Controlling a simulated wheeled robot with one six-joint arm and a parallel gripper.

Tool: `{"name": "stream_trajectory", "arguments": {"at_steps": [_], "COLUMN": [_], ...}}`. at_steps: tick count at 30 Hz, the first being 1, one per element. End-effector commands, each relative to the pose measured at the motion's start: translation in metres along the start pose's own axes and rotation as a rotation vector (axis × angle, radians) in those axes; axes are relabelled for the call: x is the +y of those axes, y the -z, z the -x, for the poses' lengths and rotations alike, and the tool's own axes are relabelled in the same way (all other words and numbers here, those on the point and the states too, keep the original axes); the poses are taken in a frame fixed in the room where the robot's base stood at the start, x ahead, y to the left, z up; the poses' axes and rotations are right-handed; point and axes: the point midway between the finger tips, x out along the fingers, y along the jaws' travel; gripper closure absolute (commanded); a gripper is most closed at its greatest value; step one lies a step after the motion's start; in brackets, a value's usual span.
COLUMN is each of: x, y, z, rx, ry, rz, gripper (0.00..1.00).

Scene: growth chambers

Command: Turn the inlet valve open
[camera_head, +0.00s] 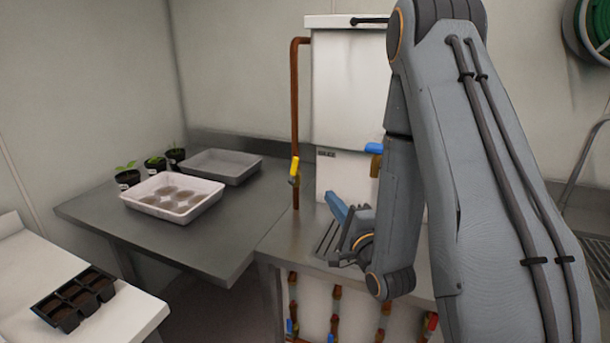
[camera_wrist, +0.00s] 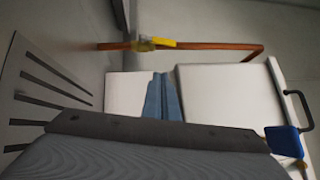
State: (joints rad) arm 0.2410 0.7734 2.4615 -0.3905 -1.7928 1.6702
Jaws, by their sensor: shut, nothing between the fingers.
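A valve with a yellow handle (camera_head: 294,166) sits on the copper pipe (camera_head: 295,100) at the left of the white tank (camera_head: 347,85). The handle looks roughly in line with the pipe. The wrist view shows the yellow handle (camera_wrist: 162,43) and the copper pipe (camera_wrist: 215,46) near the top. My gripper (camera_head: 334,203) has blue fingers, shut and empty, in front of the tank's lower part, right of the valve and apart from it. Its closed fingers (camera_wrist: 162,98) also show in the wrist view. I see no label naming the inlet valve.
A blue handle (camera_head: 374,148) is on the tank front, partly behind my arm. A slotted drain (camera_head: 328,238) lies below my gripper. The steel table (camera_head: 215,245) holds a white tray (camera_head: 172,211), a grey tray (camera_head: 222,166) and small pots. Smaller valves line the pipes below.

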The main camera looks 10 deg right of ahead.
Motion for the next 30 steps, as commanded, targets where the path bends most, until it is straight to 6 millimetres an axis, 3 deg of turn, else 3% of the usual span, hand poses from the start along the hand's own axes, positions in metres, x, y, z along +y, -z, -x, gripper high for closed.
{"name": "stream_trajectory", "arguments": {"at_steps": [7,21,30], "x": [-0.004,-0.008,-0.008], "y": [-0.003,-0.003,-0.027], "z": [-0.011,-0.099,-0.123], "rx": [-0.01,-0.008,-0.007], "ry": [0.025,0.025,0.023], "rz": [-0.029,-0.027,-0.027], "gripper": [1.0,1.0,1.0]}}
